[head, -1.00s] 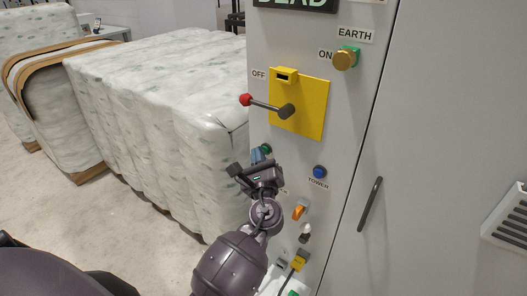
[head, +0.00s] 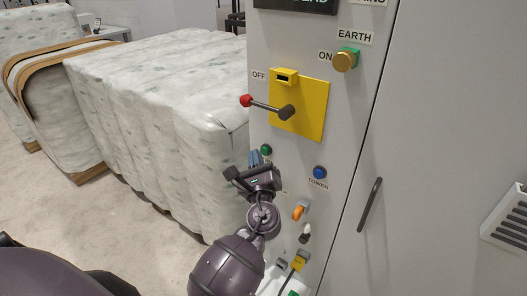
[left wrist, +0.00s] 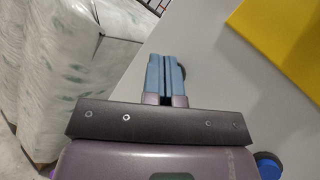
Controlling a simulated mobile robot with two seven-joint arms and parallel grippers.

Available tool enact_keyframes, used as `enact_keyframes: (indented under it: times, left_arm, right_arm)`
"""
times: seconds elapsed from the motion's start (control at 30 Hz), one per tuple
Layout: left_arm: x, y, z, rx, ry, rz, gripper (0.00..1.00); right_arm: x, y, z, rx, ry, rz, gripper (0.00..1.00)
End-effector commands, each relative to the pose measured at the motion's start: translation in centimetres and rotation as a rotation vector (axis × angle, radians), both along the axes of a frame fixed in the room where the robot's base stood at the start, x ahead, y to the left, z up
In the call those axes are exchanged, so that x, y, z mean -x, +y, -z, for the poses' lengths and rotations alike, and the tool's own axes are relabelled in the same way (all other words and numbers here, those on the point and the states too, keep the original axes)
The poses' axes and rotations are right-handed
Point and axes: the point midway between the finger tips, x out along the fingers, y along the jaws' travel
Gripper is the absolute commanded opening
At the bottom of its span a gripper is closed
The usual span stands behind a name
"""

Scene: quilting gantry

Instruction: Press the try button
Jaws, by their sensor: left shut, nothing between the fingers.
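A green round button (head: 266,150) is on the grey panel, just above and right of my left gripper's fingertips in the head view. No label reading "try" is legible; the gripper covers the panel just below this button. My left gripper (head: 254,159) is shut and empty, its blue fingers pointing toward the panel. In the left wrist view the shut fingers (left wrist: 164,60) are in front of the grey panel, with a dark round edge partly hidden behind their right side. I cannot tell whether the fingers touch anything. My right gripper is not in view.
A blue button (head: 320,172) labelled "TOWER" and an orange switch (head: 299,211) are right of my gripper. Above are a red-tipped lever (head: 266,105) on a yellow plate (head: 312,112) and a brass knob (head: 344,61). Wrapped mattresses (head: 165,115) stand close at left.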

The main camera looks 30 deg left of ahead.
Motion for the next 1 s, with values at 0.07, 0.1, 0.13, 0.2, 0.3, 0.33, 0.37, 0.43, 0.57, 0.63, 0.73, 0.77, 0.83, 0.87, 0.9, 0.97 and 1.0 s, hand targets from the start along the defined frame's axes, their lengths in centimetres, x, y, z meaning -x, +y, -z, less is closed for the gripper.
enact_keyframes:
  times: [0.07,0.1,0.13,0.2,0.3,0.33,0.37,0.43,0.57,0.63,0.73,0.77,0.83,0.87,0.9,0.97,1.0]
  left_arm:
    - [0.3,0.0,0.0,0.0,0.0,0.0,0.0]
    - [0.3,0.0,0.0,0.0,0.0,0.0,0.0]
    - [0.3,0.0,0.0,0.0,0.0,0.0,0.0]
    - [0.3,0.0,0.0,0.0,0.0,0.0,0.0]
    - [0.3,0.0,0.0,0.0,0.0,0.0,0.0]
    - [0.3,0.0,0.0,0.0,0.0,0.0,0.0]
    - [0.3,0.0,0.0,0.0,0.0,0.0,0.0]
    - [0.5,0.0,0.0,0.0,0.0,0.0,0.0]
    - [1.5,0.1,0.0,0.0,0.0,0.0,0.0]
    - [2.0,0.1,0.0,0.0,0.0,0.0,0.0]
    - [2.8,0.2,-0.1,0.001,0.0,0.001,0.0]
    - [3.1,0.2,-0.1,0.001,-0.001,0.0,0.0]
    - [3.6,0.3,0.0,0.0,0.001,0.0,0.0]
    - [3.9,0.3,0.0,0.001,0.0,0.001,0.0]
    - [4.2,0.3,0.0,0.001,0.0,0.001,0.0]
    - [4.6,0.4,0.0,0.001,0.0,0.001,0.0]
    - [4.9,0.4,0.0,0.0,0.001,0.0,0.0]
  right_arm:
    - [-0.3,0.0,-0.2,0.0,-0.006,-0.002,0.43]
    - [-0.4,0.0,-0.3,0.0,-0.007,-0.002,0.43]
    - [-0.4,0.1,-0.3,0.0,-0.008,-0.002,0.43]
    - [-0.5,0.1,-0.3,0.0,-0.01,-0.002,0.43]
    - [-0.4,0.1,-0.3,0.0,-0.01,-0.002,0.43]
    - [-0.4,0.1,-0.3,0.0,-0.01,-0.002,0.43]
    - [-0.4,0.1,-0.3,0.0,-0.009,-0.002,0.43]
    - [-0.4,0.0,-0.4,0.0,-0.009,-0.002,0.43]
    - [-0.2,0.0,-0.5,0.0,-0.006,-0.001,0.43]
    - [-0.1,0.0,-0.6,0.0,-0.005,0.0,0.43]
    - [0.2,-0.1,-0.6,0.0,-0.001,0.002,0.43]
    - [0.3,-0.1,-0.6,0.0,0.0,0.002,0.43]
    - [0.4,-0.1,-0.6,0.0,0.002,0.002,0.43]
    - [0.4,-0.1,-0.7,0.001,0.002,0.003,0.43]
    - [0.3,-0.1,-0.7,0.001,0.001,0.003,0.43]
    - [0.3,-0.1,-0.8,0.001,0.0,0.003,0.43]
    - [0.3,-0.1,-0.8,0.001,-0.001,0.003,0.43]
